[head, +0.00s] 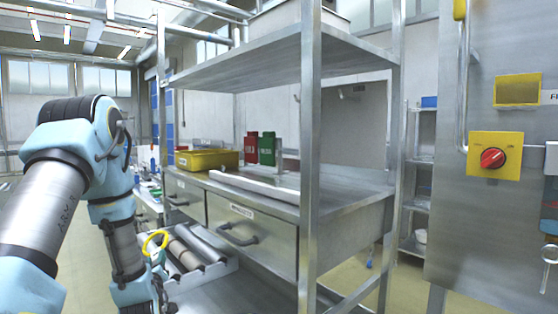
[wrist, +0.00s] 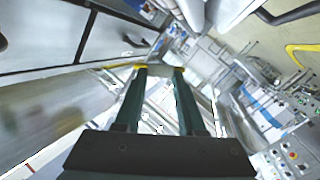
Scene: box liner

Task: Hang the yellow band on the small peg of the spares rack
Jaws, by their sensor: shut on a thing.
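The yellow band (head: 155,242) shows as a small ring beside the lower part of my arm in the head view, in front of the tray of rollers. In the wrist view the two dark fingers of my gripper (wrist: 160,70) are a little apart, with yellow at their tips. They are shut on the yellow band, of which only small parts show there. In the head view my gripper is mostly hidden by my arm. I cannot make out the spares rack or its small peg in either view.
A steel bench (head: 350,190) with drawers and an upper shelf (head: 250,65) stands ahead, its upright post near the middle. A yellow bin (head: 207,160), a red container (head: 252,148) and a green container (head: 267,148) stand on it. A tray of rollers (head: 222,268) lies low beside my arm.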

